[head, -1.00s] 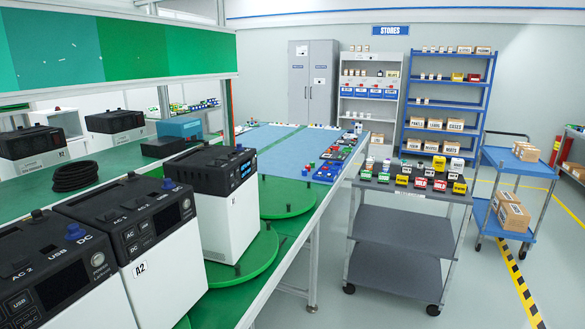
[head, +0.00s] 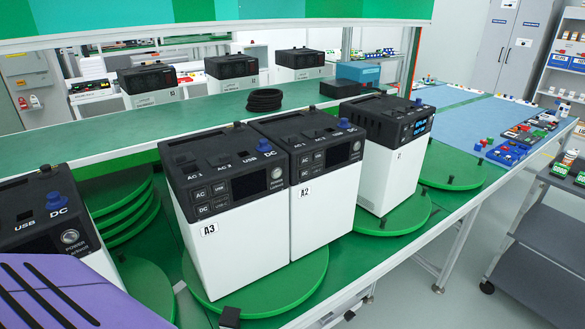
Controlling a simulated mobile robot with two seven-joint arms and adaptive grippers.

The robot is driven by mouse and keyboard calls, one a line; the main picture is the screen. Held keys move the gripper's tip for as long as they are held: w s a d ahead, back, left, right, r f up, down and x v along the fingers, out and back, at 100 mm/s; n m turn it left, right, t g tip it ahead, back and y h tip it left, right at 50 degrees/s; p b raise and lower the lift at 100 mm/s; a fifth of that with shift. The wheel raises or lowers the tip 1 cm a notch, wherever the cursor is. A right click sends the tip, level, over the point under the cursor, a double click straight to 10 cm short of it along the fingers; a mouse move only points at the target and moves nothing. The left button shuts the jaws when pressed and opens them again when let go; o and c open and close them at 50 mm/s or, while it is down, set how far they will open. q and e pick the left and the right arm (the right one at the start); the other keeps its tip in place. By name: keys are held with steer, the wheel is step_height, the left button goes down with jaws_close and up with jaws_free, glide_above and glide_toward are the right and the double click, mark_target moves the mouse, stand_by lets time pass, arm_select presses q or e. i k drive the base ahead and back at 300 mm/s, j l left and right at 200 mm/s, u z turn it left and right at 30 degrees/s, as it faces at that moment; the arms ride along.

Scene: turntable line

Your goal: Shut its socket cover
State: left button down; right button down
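Several power units with black tops and white bodies stand on green turntables. Unit A3 (head: 240,245) and unit A2 (head: 322,215) stand side by side in the middle. A third unit (head: 385,172) with a lit blue display stands to their right. Another unit (head: 45,215) is cut off at the left edge. Their tops carry sockets marked AC, USB and DC. A blue piece stands up at the DC place on A3 (head: 265,140) and on A2 (head: 345,124). I cannot tell which socket covers are open. Neither gripper is in view.
The front turntable (head: 285,297) bears A3 and A2. Stacked green discs (head: 130,225) lie left of A3. A black cable coil (head: 264,99) and more units (head: 150,85) are behind. A blue mat (head: 465,122) with small parts lies right. A grey trolley (head: 540,235) stands beyond the bench.

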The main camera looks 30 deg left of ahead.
mark_target(185, 157)
steer(key=u, duration=1.5)
